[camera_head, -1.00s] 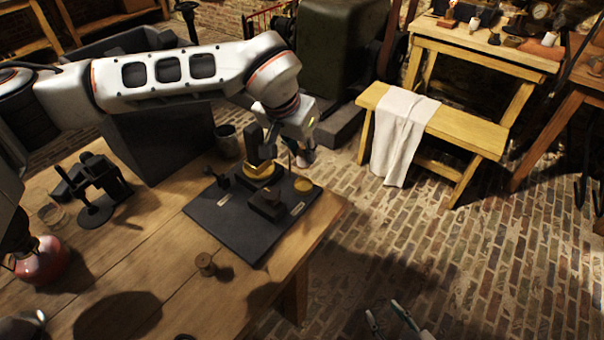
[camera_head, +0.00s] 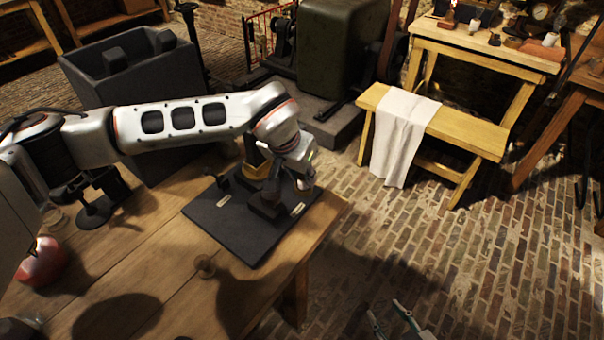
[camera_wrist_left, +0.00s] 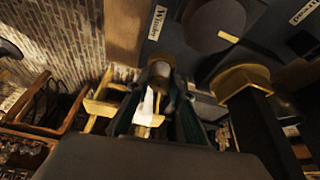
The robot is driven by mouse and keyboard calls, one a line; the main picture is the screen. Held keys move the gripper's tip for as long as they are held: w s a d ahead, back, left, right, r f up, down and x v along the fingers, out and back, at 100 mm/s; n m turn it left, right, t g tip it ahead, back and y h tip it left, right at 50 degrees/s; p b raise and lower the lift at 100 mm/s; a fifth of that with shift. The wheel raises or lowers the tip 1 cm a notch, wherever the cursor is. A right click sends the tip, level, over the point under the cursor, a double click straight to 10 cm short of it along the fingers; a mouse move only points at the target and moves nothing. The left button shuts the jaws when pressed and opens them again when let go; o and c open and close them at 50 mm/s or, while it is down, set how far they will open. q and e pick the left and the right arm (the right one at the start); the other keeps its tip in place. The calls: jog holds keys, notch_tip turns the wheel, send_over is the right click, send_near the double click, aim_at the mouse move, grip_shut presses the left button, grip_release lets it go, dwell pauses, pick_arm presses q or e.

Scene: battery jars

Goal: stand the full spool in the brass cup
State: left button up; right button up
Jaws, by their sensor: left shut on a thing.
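My left gripper (camera_head: 299,182) is low over the right side of the dark board (camera_head: 232,234). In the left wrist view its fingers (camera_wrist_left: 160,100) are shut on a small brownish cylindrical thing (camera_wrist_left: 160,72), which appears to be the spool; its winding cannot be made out. A brass cup-like ring (camera_head: 256,170) with a dark upright post stands at the board's back; it also shows in the wrist view (camera_wrist_left: 238,80), beside the fingers and apart. The brass disc at the board's right is hidden behind the gripper. My right gripper (camera_head: 392,318) is open and empty over the floor.
A black stand (camera_head: 98,208) and a red rounded vessel (camera_head: 42,262) are at the left. The table's right edge is close to the board.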

pick_arm(q)
jog(key=o, duration=0.9)
jog(key=shift+f, duration=0.1)
jog(key=shift+r, duration=0.45)
jog(key=p+v, duration=0.1)
jog(key=v, duration=1)
jog(key=shift+s+a+r, duration=0.1)
jog(key=shift+s+r, duration=0.05)
jog(key=shift+r, duration=0.05)
